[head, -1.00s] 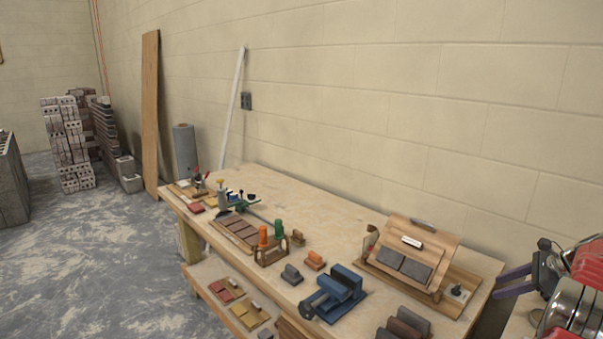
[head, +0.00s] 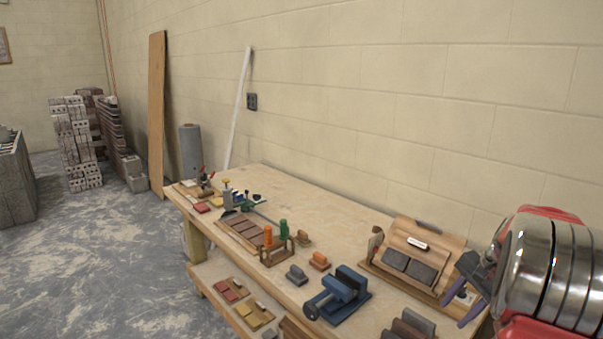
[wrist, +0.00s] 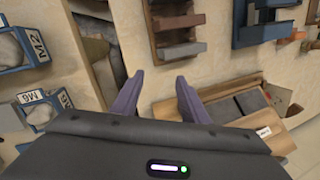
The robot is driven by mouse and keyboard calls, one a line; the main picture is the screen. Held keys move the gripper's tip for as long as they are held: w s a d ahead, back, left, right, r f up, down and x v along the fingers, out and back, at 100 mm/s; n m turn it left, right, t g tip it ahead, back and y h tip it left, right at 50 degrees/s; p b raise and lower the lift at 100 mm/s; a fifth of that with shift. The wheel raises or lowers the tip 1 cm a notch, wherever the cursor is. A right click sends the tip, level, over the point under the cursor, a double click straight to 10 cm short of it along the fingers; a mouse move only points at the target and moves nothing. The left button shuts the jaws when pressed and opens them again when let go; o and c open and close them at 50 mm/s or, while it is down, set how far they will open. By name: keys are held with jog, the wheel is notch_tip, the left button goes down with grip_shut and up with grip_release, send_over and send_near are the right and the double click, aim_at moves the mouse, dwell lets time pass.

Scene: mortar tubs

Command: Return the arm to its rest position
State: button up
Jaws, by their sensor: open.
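My gripper (head: 477,296) shows at the right of the head view, beside my red and silver arm, over the right end of the workbench. In the wrist view its two purple fingers (wrist: 158,94) stand apart with nothing between them. The sloped wooden stand with dark grey tiles (head: 408,263) is close to the left of the gripper in the head view; in the wrist view the stand (wrist: 275,125) is to the right of the fingers.
The bench (head: 330,226) carries a blue vise (head: 340,293), several grey and brown blocks (head: 408,328) and a rack with orange and green pieces (head: 272,248). Blue tubs marked M2 (wrist: 22,48) and M6 (wrist: 42,108) show in the wrist view. Open floor (head: 90,260) lies left.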

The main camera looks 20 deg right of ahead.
jog(key=s+a+r+n+t, duration=0.1)
jog(key=s+a+r+n, duration=0.2)
jog(key=a, duration=1.1)
jog(key=s+a+r+n+t+h, duration=0.1)
jog(key=s+a+r+n, duration=0.3)
jog(key=a+n, duration=0.4)
jog(key=s+a+r+n+h, duration=0.1)
jog(key=s+a+r+n, duration=0.2)
jog(key=a, duration=1.7)
jog(key=s+n, duration=0.1)
jog(key=n, duration=0.1)
jog(key=shift+s+r+n+t, duration=0.15)
jog(key=shift+r+n+t, duration=0.25)
